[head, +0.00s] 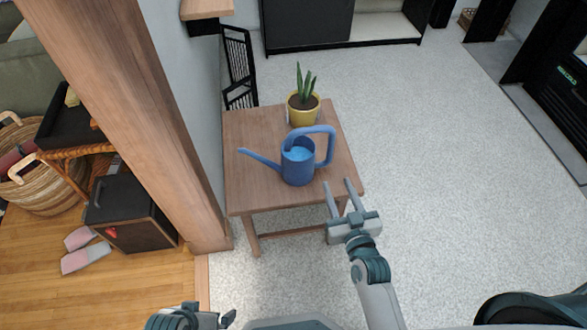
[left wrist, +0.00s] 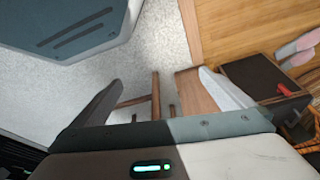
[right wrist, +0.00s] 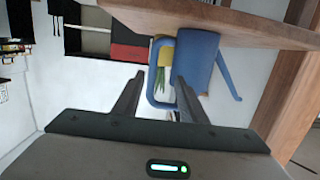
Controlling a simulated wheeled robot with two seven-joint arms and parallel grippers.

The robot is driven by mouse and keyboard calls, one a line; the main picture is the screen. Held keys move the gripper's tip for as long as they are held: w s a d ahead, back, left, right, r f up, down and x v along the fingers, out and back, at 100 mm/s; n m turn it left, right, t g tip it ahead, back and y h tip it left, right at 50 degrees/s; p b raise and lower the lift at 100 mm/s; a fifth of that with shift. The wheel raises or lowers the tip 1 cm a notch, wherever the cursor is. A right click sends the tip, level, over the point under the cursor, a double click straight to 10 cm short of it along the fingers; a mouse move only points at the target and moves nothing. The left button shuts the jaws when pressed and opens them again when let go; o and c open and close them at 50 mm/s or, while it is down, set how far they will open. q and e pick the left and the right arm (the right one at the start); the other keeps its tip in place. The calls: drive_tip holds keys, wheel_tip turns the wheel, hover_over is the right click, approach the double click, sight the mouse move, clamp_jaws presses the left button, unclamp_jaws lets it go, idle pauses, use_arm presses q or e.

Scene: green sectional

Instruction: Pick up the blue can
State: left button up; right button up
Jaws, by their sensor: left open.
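The blue can is a blue watering can (head: 298,162) standing upright on a small wooden table (head: 250,190). Its spout points left and its loop handle is on the right. My right gripper (head: 339,184) is open and empty at the table's near right corner, to the right of the can and apart from it. In the right wrist view the can (right wrist: 196,58) appears upside down, with its handle seen beyond and between the open fingers (right wrist: 158,78). My left gripper (left wrist: 160,78) is open and empty, low by the floor side; only a part shows at the head view's bottom edge.
A potted plant in a yellow pot (head: 303,108) stands behind the can on the table. A wooden post (head: 150,110) rises at the table's left. A black box (head: 130,215) and slippers (head: 82,250) lie beyond it. The pale floor (head: 450,170) at right is clear.

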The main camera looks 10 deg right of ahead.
drive_tip(key=t+b, duration=0.1)
drive_tip(key=t, duration=0.1)
approach(333, 140)
drive_tip(key=s, duration=0.3)
use_arm(q)
drive_tip(key=v, duration=0.3)
drive_tip(key=shift+w+d+r, duration=0.1)
drive_tip(key=shift+w+r, duration=0.05)
drive_tip(key=shift+w, duration=0.1)
use_arm(e)
drive_tip(key=shift+w+r+h, duration=0.1)
drive_tip(key=shift+w+h, duration=0.15)
drive_tip(key=shift+h, duration=0.05)
drive_tip(key=w, duration=1.2)
drive_tip(key=shift+a, duration=0.25)
use_arm(q)
drive_tip(key=shift+w+d, duration=0.15)
drive_tip(key=shift+d, duration=0.05)
use_arm(e)
drive_tip(key=shift+w, duration=0.15)
drive_tip(key=shift+w, duration=0.45)
use_arm(q)
drive_tip(key=shift+w+d+t+b, duration=0.2)
drive_tip(key=shift+t+b, duration=0.2)
use_arm(e)
drive_tip(key=w, duration=0.4)
drive_tip(key=shift+w+a, duration=0.1)
drive_tip(key=shift+a, duration=0.05)
